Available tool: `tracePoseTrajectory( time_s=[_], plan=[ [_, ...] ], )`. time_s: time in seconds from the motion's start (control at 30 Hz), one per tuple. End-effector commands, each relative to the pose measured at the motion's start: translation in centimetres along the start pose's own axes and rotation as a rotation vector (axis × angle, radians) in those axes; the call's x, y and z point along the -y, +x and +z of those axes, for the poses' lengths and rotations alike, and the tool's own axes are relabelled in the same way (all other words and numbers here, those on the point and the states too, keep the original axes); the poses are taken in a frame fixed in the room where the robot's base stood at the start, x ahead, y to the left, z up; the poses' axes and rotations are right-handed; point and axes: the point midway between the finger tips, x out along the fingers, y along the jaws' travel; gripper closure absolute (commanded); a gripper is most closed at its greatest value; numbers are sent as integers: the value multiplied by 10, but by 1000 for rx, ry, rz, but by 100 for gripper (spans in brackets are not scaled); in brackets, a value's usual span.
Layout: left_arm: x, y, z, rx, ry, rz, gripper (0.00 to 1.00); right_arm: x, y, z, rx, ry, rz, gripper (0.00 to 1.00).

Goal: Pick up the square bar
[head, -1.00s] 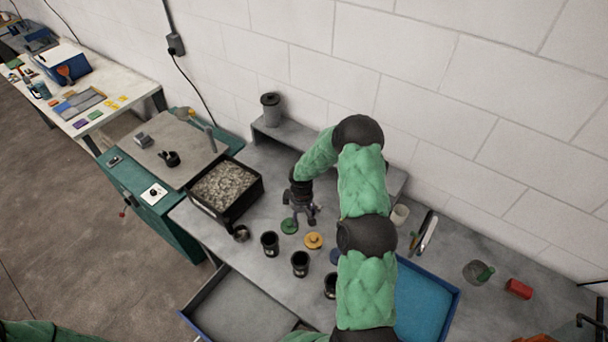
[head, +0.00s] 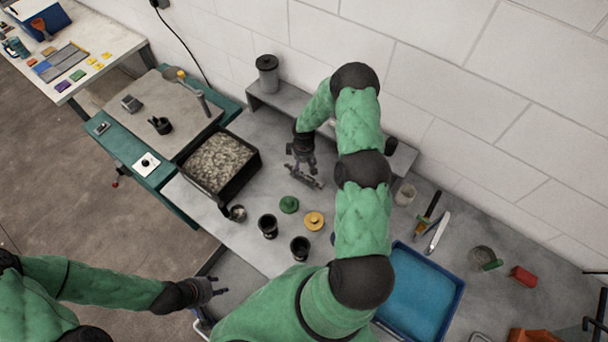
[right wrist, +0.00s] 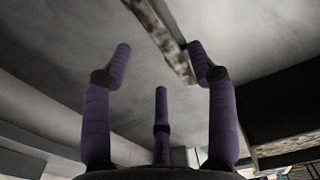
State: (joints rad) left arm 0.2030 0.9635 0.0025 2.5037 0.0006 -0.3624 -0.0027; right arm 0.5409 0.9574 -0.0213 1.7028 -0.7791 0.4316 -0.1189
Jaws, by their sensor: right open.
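The square bar is a slim grey bar (head: 308,181) on the grey bench just under my right gripper (head: 303,168). In the right wrist view the bar (right wrist: 164,32) runs slantwise from the top edge towards the right fingertip. There my right gripper (right wrist: 160,62) has its three purple fingers spread, with nothing held between them. The bar's far end is out of that view, and contact with the right finger cannot be told. My left gripper (head: 218,287) is at the lower left of the head view, away from the bar, its fingers apart and empty.
A raised shelf (head: 330,140) with a lidded canister (head: 267,74) stands behind. A black box of chips (head: 219,165) is to the left. Green (head: 289,204) and yellow (head: 314,221) discs and dark cups (head: 268,226) lie in front. A blue tray (head: 459,293) is at right.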

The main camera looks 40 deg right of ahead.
Motion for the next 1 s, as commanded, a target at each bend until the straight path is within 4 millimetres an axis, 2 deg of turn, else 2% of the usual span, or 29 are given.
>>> tracePoseTrajectory(
  time_s=[0.17,0.6,0.93,0.97,1.0],
  plan=[
    [-1,-3,0,0,0,0,60,0,7,1,2,-1,-1,42],
    [-6,-17,0,0,0,0,60,-1,50,5,0,-1,0,42],
    [-6,-18,0,0,0,0,60,-1,54,5,0,-1,0,42],
    [-6,-18,0,0,0,0,60,-1,54,5,0,-1,0,45],
    [-6,-18,0,0,0,0,60,-1,54,6,0,-1,0,56]
  ],
)
